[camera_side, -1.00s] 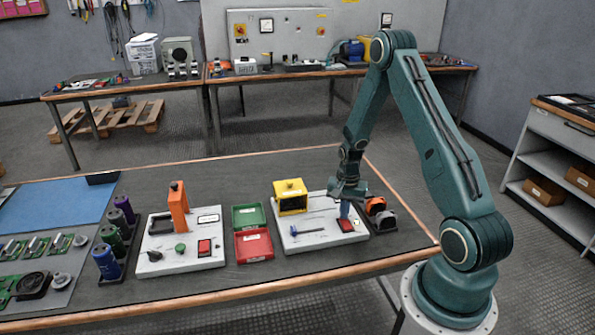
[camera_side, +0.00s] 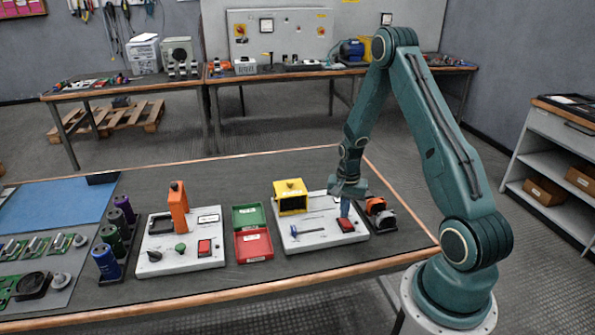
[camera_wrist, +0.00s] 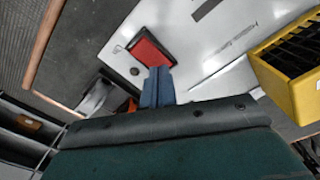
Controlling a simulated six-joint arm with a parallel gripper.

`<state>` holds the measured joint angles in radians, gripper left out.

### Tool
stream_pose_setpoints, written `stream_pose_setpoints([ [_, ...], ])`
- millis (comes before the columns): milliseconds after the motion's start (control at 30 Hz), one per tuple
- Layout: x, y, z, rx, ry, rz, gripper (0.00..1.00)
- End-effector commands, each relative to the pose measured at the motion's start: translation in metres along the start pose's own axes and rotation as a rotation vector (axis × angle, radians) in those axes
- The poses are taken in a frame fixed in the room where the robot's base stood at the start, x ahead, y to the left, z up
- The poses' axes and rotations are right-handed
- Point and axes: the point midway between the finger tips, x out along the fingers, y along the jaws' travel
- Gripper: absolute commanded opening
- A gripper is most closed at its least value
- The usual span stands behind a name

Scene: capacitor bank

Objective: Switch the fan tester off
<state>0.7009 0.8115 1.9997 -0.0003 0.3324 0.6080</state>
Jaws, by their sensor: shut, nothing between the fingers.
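The white panel on the right (camera_side: 304,241), with a yellow box on it, looks like the fan tester. A red rocker switch (camera_side: 346,225) sits near its right front corner. In the wrist view the switch (camera_wrist: 148,50) shows as a red face in a black frame. My gripper (camera_side: 345,214) points down over the switch with its blue fingers shut and empty. In the wrist view the fingertips (camera_wrist: 158,71) lie at the switch's near edge. I cannot tell whether they touch it or which way the rocker is tipped.
The yellow box (camera_side: 290,197) stands at the panel's back left. A blue-handled bar (camera_side: 308,231) lies in front of it. Green (camera_side: 249,216) and red (camera_side: 253,246) bins are left of the panel. Another white panel (camera_side: 160,262) has its own red switch. Orange and grey parts (camera_side: 381,214) stand close right.

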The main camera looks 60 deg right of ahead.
Motion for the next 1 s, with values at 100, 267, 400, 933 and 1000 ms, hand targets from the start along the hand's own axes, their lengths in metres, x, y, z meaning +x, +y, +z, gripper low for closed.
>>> stream_pose_setpoints([
  [100,-0.008,0.000,-0.001,0.000,0.002,-0.002,0.00],
  [267,-0.017,0.000,-0.001,0.000,0.003,-0.002,0.00],
  [400,-0.025,0.000,-0.001,0.000,0.002,-0.001,0.00],
  [933,-0.053,0.000,-0.001,0.000,0.002,-0.001,0.00],
  [1000,-0.056,0.000,0.000,0.000,0.002,-0.001,0.00],
])
